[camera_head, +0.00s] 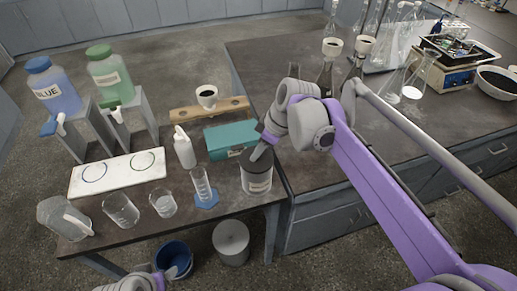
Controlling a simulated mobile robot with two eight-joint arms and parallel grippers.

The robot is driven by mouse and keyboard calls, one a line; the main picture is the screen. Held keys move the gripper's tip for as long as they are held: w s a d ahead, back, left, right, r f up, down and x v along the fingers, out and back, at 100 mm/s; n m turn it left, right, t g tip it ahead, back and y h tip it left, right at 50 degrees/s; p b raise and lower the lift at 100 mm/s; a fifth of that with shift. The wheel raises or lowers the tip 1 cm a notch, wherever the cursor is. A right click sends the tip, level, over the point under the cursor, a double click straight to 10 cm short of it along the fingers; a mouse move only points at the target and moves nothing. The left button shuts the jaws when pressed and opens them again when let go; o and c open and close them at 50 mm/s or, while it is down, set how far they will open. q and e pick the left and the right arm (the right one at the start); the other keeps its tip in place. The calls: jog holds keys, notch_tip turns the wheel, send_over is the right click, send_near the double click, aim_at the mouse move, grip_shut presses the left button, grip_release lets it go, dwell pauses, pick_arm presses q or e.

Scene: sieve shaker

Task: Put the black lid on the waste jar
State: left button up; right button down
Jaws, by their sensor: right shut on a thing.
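The waste jar (257,184), a grey cylinder with a pale label, stands upright at the right end of the low table. The black lid (249,157) shows as a dark disc at the top of the jar, partly hidden by my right gripper. My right gripper (260,152) points down at the jar's mouth and is shut on the lid. I cannot tell whether the lid is fully seated or slightly raised. My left gripper (170,273) is low at the bottom edge, in front of the blue bucket, far from the jar; its fingers are too unclear to read.
A teal box (230,140) stands just behind the jar, and a cylinder on a blue base (203,188) stands to its left. Beakers (121,210), a white bottle (184,148) and a white board (117,174) fill the left. A blue bucket (174,258) and grey bin (231,242) are on the floor.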

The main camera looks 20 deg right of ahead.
jog(key=c, duration=0.6)
grip_release()
jog(key=shift+r, duration=0.1)
jog(key=shift+r+p, duration=2.4)
jog(key=shift+r, duration=0.5)
jog(key=s+d+f+m+t+h, duration=0.1)
jog(key=s+f+m, duration=0.2)
jog(key=s, duration=0.3)
jog(key=s+d+f+m+h+p, duration=0.1)
jog(key=s+d+f+m, duration=0.1)
jog(key=s+f+m, duration=0.2)
jog(key=s+d+f+m+t+h, duration=0.1)
jog(key=s+f+m, duration=0.2)
jog(key=s, duration=0.7)
jog(key=shift+s+d+f+t, duration=0.15)
jog(key=shift+f+t, duration=0.1)
jog(key=shift+t, duration=0.05)
